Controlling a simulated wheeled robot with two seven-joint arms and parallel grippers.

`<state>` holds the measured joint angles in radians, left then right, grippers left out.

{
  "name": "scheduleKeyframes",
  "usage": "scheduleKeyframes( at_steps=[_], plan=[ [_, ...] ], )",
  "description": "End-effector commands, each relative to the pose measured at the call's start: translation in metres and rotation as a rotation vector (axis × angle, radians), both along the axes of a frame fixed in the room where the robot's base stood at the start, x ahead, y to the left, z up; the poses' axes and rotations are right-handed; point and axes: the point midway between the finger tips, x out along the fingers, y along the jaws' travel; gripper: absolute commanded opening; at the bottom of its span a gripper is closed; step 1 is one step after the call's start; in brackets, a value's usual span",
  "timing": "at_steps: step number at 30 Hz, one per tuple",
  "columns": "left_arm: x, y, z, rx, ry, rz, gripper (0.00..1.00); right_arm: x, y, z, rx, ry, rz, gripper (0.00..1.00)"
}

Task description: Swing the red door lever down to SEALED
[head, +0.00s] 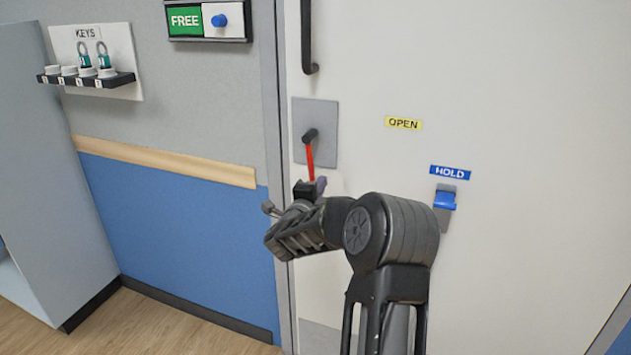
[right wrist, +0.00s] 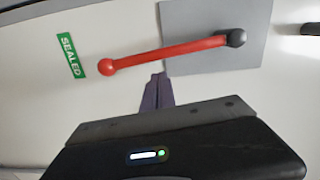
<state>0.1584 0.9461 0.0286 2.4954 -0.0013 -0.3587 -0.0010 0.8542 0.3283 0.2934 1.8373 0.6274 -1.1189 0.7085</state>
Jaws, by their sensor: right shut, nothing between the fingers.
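The red door lever (head: 311,160) hangs almost straight down from its dark pivot on a grey plate (head: 327,118) on the white door. In the right wrist view the red lever (right wrist: 165,52) runs from the pivot to a ball end beside the green SEALED label (right wrist: 71,55). That label is hidden in the head view. My right gripper (head: 320,185) is shut and empty by the lever's lower end. In the right wrist view its closed fingertips (right wrist: 157,91) are just beside the lever's shaft; I cannot tell whether they touch. My left gripper is not in view.
A yellow OPEN label (head: 403,123) is right of the plate. A blue HOLD label (head: 450,172) sits above a blue switch (head: 445,200). A black door handle (head: 307,40) is above the lever. A FREE sign (head: 207,20) and key rack (head: 88,76) are on the left wall.

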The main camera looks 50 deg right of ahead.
Motion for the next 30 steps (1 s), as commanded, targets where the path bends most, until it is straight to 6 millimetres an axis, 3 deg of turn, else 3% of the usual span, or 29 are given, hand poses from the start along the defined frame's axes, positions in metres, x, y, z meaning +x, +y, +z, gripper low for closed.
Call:
scheduleKeyframes(
  at_steps=[5,15,24,30],
  plan=[
    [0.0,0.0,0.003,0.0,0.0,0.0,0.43,0.013,0.001,-0.001,-0.001,-0.001,-0.002,0.0],
    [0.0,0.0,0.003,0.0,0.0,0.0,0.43,0.014,0.002,-0.001,-0.001,-0.001,-0.002,0.0],
    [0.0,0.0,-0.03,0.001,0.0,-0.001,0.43,0.034,0.007,-0.009,0.03,-0.108,0.001,0.0],
    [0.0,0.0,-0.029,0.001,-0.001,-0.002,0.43,0.039,0.009,-0.004,0.041,-0.131,0.007,0.0]
  ],
)
